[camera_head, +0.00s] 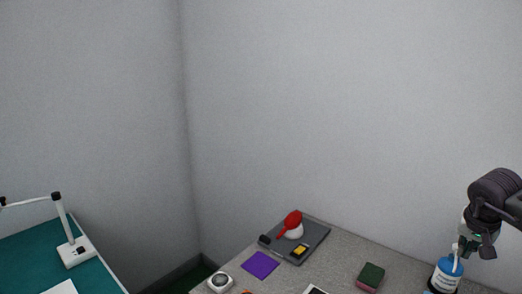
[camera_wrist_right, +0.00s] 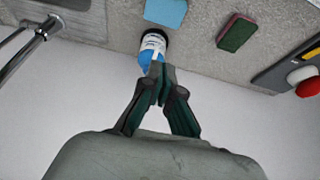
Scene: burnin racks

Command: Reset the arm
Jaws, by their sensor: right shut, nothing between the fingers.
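My right arm comes in from the right edge of the head view, with its dark gripper (camera_head: 474,250) low at the right, above the table. In the right wrist view the two fingers of the gripper (camera_wrist_right: 161,78) meet at their tips, shut with nothing between them. A blue-topped bottle with a white label (camera_head: 445,279) stands below and left of the gripper in the head view. The bottle (camera_wrist_right: 152,43) shows just beyond the fingertips in the wrist view; I cannot tell whether they touch it. My left gripper is in neither view.
The grey tabletop (camera_head: 335,262) holds a dark tray (camera_head: 318,236) with a red item, a purple square (camera_head: 260,265) and a green-pink sponge (camera_head: 370,277). A metal faucet (camera_wrist_right: 36,38) and blue cloth (camera_wrist_right: 166,11) show in the wrist view. A teal table with a lamp (camera_head: 77,251) stands left.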

